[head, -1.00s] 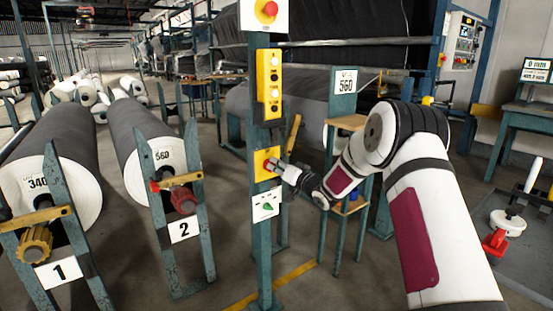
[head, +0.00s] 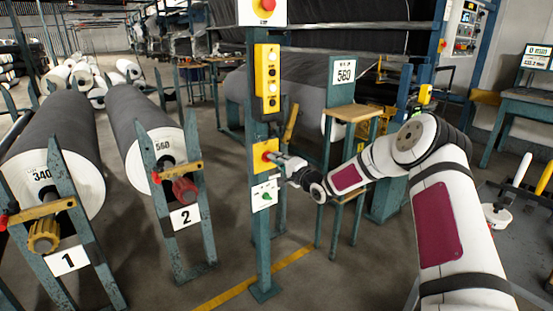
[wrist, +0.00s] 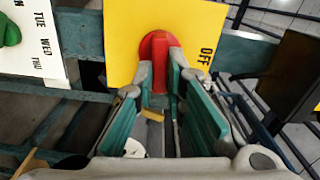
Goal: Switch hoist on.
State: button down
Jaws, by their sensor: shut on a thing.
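The red switch knob (head: 267,156) sits on a yellow plate (head: 262,170) on the teal post. In the wrist view the red knob (wrist: 159,48) has a raised grip bar, and the yellow plate (wrist: 120,30) carries the word OFF to its right. My gripper (head: 274,160) reaches the knob from the right. In the wrist view its fingers (wrist: 163,83) are closed on either side of the bar. The fingers hide part of the knob and the lower plate.
A yellow push-button box (head: 267,80) hangs above the switch, and a white day dial with a green knob (head: 266,197) is below. A wooden-topped stand (head: 350,113) is close behind on the right. Rolls 1 (head: 55,140) and 2 (head: 135,115) lie left.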

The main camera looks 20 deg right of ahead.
jog(key=shift+f+m, duration=0.1)
jog(key=shift+m, duration=0.5)
jog(key=c, duration=1.6)
grip_release()
jog(key=shift+c, duration=0.2)
jog(key=v, duration=1.2)
jog(key=shift+f, duration=0.1)
jog(key=shift+a, duration=0.1)
